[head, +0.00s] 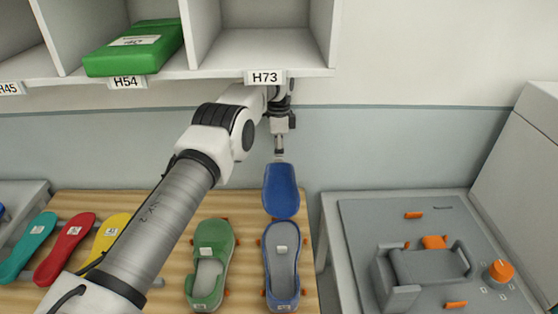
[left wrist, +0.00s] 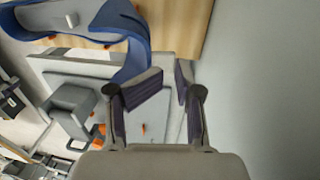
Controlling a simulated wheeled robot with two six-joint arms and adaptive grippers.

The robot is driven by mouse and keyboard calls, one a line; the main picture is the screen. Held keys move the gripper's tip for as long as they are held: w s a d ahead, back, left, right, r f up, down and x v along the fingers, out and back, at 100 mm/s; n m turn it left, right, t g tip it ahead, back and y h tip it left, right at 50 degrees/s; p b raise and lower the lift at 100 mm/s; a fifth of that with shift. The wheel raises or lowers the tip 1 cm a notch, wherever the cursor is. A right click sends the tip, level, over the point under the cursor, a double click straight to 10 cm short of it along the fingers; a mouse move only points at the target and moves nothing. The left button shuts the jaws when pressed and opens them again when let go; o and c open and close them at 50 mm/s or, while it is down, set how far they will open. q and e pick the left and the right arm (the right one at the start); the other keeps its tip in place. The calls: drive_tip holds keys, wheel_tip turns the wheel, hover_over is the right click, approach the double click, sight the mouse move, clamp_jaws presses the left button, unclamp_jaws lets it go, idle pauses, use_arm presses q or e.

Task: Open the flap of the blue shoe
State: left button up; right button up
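The blue shoe (head: 283,262) lies on the wooden board with its grey inside showing and a small white label on it. Its blue flap (head: 281,190) stands raised away from the shoe at the far end, toward the wall. My left gripper (head: 279,151) is just above the flap's upper edge, pointing down. In the left wrist view the fingers of my left gripper (left wrist: 170,80) are apart with a narrow empty gap. There the flap (left wrist: 134,62) passes close to the left finger; whether they touch I cannot tell. My right gripper is not in view.
A green shoe (head: 209,265) lies left of the blue one. Teal (head: 28,247), red (head: 64,247) and yellow (head: 107,236) insoles lie farther left. A grey machine (head: 428,265) with orange knobs stands right. A shelf (head: 262,50) holding a green box (head: 136,48) hangs above.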

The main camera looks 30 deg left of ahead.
use_arm(q)
wheel_tip(320, 180, up, 7)
drive_tip(key=shift+f, duration=0.15)
idle(0.4)
